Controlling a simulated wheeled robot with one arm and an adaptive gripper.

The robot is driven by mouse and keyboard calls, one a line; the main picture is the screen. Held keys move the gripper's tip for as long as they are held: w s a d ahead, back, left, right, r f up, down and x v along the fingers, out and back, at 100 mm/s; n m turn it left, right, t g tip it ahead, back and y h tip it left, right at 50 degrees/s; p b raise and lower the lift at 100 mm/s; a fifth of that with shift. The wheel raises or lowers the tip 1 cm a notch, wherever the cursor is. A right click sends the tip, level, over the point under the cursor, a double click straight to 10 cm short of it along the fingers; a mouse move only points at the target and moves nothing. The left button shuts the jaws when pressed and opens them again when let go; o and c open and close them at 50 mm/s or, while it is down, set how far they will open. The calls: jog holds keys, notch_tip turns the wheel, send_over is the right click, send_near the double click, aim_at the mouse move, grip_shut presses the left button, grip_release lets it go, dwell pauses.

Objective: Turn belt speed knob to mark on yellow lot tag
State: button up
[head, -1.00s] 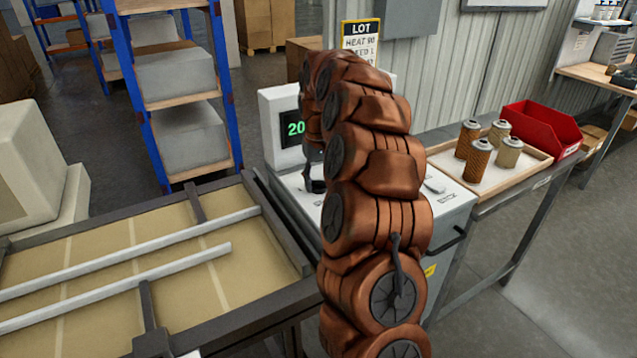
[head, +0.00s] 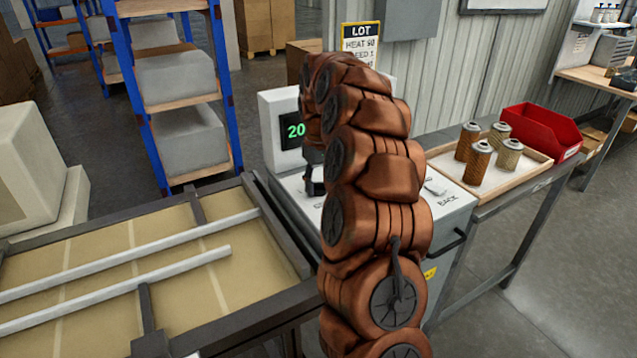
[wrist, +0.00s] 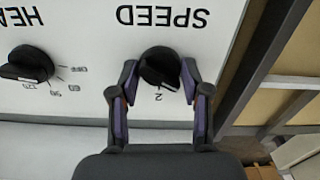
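The black speed knob (wrist: 160,68) sits on the white panel under the upside-down word SPEED in the wrist view. A mark "2" shows beside it; other marks are covered. My gripper (wrist: 160,76) has one finger at each side of the knob, apparently touching it, and looks shut on it. In the head view my brown arm hides the knob and most of the gripper. The yellow-topped lot tag (head: 360,42) hangs behind the arm. It reads LOT, a HEAT line and a partly covered speed line that seems to end in 1.
A heat knob (wrist: 30,66) sits left of the speed knob in the wrist view. A display (head: 294,130) reads 20. A conveyor (head: 130,250) lies left. A tray (head: 540,165) of filter cartridges and a red bin (head: 540,130) stand right.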

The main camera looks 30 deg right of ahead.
aim_at(319, 183)
jog(key=o, duration=0.4)
jog(key=shift+o, duration=0.2)
jog(key=shift+r, duration=0.1)
notch_tip(319, 183, up, 12)
dwell(0.6)
dwell(0.3)
